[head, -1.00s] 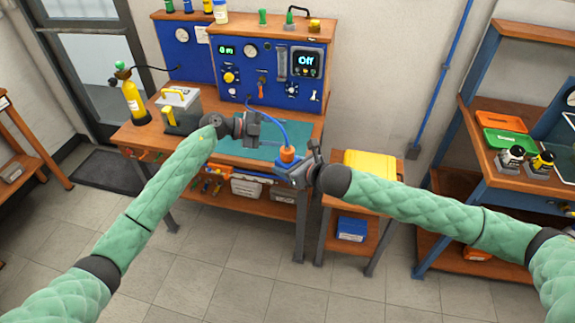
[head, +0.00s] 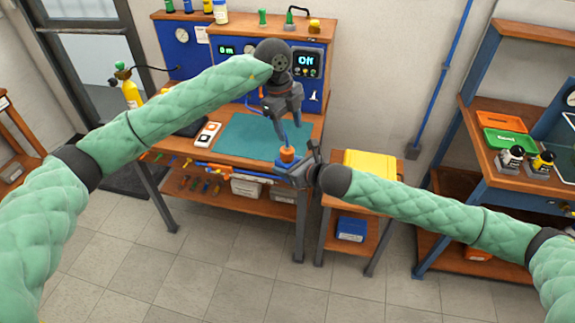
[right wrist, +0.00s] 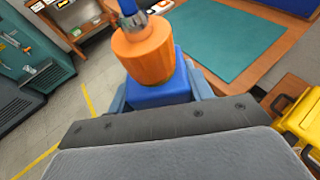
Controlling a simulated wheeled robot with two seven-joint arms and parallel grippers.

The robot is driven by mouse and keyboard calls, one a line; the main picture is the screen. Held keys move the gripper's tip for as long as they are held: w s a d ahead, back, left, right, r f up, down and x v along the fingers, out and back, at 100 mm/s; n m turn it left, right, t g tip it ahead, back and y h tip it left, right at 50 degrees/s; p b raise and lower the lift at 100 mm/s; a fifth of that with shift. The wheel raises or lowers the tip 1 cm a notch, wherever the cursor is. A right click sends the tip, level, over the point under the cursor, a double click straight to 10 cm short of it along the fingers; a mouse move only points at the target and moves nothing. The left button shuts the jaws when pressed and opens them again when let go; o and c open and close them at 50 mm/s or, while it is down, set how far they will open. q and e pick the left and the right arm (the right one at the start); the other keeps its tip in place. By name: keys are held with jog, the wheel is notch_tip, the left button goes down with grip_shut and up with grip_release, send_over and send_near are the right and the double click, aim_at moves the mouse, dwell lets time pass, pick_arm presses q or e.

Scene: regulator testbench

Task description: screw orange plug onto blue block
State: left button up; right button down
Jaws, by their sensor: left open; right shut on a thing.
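The orange plug (head: 287,153) sits on top of the blue block, with a blue hose rising from its top. In the right wrist view the plug (right wrist: 145,50) stands upright on the blue block (right wrist: 160,92); I cannot tell how far it is threaded on. My right gripper (head: 297,172) is shut on the blue block, near the table's front right corner. My left gripper (head: 288,117) is open and points down just above the plug, with its fingers around or beside the hose; which of these I cannot tell.
A teal mat (head: 245,137) lies on the wooden bench, mostly clear. The blue panel (head: 228,70) stands behind it, partly hidden by my left arm. A yellow case (head: 370,163) rests on a low stand to the right. A white device (head: 207,134) lies left of the mat.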

aim_at(287, 149)
pick_arm(q)
jog(key=shift+s+a+r+n+t+y, duration=0.15)
jog(key=shift+s+a+r+n+y, duration=0.1)
jog(key=shift+s+y, duration=0.25)
jog(key=shift+s+a+r+n+t+y, duration=0.15)
jog(key=shift+s+r+n+y, duration=0.1)
jog(key=shift+s+y, duration=0.25)
jog(key=shift+d+f, duration=0.1)
jog(key=shift+f, duration=0.1)
jog(key=shift+f, duration=3.85)
jog(key=c, duration=1)
jog(key=m, duration=0.4)
jog(key=shift+m, duration=0.3)
jog(key=m, duration=0.5)
